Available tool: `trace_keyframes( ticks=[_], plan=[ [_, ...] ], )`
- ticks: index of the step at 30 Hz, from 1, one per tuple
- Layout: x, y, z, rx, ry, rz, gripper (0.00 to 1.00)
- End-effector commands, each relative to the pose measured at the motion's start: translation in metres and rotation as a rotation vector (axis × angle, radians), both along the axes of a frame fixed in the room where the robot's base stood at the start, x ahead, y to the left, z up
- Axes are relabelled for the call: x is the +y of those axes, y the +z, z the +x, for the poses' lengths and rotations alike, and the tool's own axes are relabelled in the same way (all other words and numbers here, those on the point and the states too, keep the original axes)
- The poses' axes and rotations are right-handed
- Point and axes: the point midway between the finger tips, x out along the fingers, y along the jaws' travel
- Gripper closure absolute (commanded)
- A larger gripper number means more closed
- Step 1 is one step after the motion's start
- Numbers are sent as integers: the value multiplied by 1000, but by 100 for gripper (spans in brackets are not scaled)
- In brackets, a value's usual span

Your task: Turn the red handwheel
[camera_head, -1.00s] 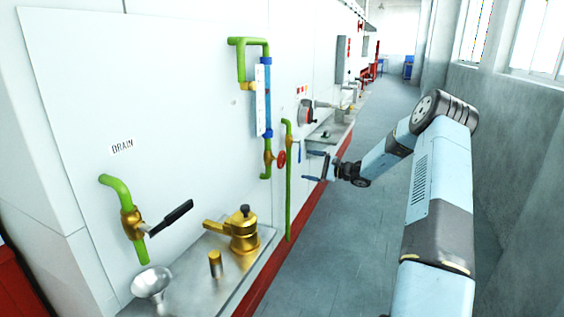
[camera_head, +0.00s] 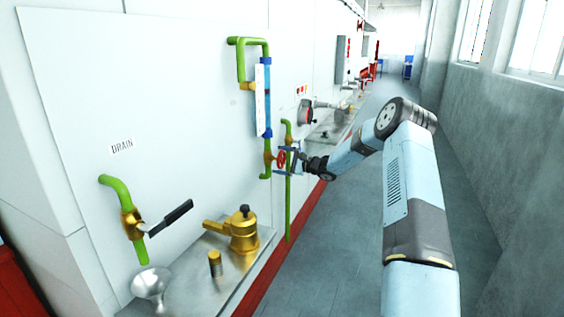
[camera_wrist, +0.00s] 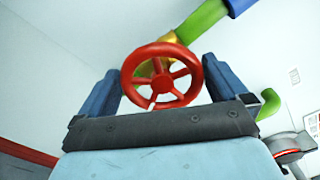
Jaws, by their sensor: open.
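The red handwheel (camera_head: 281,159) sits on a brass valve (camera_head: 267,158) in the green and blue piping on the white wall panel. In the wrist view the spoked red handwheel (camera_wrist: 161,77) faces the camera, between the two blue fingers of my gripper (camera_wrist: 162,85). The fingers are apart, one on each side of the wheel. I cannot tell whether either finger touches the rim. In the head view my gripper (camera_head: 290,160) is at the wheel, and its fingers partly overlap the wheel and the green pipe.
A vertical green pipe (camera_head: 288,205) runs close by my gripper. A drain valve with a black lever (camera_head: 176,214), a brass fitting (camera_head: 243,230) and a funnel (camera_head: 150,284) are nearer. The grey floor (camera_head: 340,250) to the right is clear.

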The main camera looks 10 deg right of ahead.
Motion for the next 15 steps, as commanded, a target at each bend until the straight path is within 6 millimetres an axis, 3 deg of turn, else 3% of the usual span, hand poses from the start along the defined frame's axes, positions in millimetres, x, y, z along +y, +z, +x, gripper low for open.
trace_keyframes(
  ticks=[7,15],
  plan=[
    [1,0,0,0,0,0,0],
    [1,0,0,0,1,0,26]
  ],
)
